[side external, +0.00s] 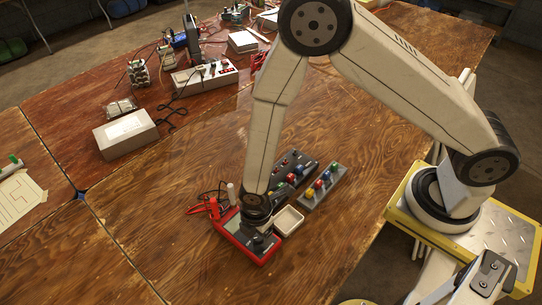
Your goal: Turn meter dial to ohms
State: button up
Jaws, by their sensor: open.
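The meter (237,236) is a red-framed handheld unit lying on the wooden table in the side external view. A red lead (205,207) and a black cable lie at its upper left. My gripper (261,241) points down over the meter's face, at or just above it. It is open. The dial is hidden beneath or behind my gripper, so its setting and any contact with the fingers cannot be seen.
A small white tray (289,220) stands right beside the meter. A grey block with coloured knobs (323,186) and a dark panel (291,170) lie behind it. A white cylinder (232,193) stands nearby. The table (150,235) is clear at left and front.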

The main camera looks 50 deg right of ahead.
jog(key=shift+f, duration=0.75)
grip_shut()
